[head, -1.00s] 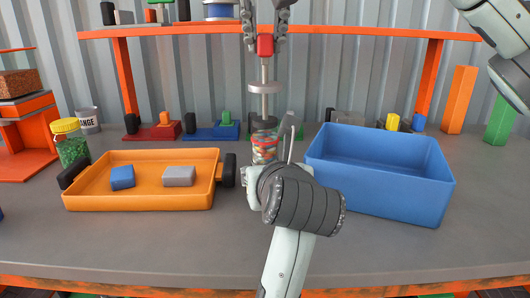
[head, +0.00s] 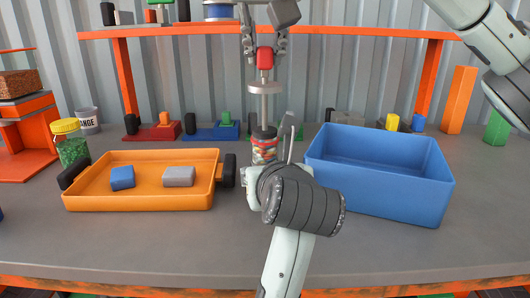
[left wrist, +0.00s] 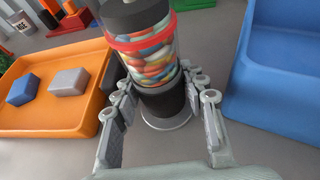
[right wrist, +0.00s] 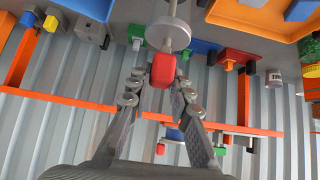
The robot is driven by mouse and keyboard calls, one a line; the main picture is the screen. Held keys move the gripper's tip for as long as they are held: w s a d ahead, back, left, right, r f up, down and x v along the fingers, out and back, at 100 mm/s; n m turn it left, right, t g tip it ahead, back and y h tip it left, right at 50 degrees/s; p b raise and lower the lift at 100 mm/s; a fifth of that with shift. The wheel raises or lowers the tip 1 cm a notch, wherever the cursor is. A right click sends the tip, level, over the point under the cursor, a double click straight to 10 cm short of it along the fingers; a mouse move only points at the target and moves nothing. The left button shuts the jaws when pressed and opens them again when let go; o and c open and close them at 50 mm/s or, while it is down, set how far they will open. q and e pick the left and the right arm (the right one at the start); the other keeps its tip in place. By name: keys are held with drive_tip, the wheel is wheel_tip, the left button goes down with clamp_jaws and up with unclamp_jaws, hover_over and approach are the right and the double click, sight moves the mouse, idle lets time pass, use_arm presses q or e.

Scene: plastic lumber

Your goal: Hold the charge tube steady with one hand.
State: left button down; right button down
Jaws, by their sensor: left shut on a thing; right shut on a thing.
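The charge tube (head: 264,152) is clear, stands upright on the table and holds coloured pellets. In the left wrist view the tube (left wrist: 152,62) shows a black part and a red band above the pellets, and a dark base on a pale foot. My left gripper (left wrist: 163,90) is shut around its lower part; in the head view my wrist hides most of this. A plunger rod (head: 264,108) with a pale disc rises above the tube to a red handle (head: 265,58). My right gripper (right wrist: 160,80) is shut on the red handle (right wrist: 163,70), pointing down from above.
An orange tray (head: 140,204) with a blue and a grey block lies left of the tube. A blue bin (head: 380,190) stands close on the right. An orange shelf (head: 350,32) spans the back. The front table strip is clear.

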drive_tip(key=shift+f, duration=0.85)
drive_tip(key=c, duration=1.3)
unclamp_jaws()
drive_tip(key=shift+r, duration=3.75)
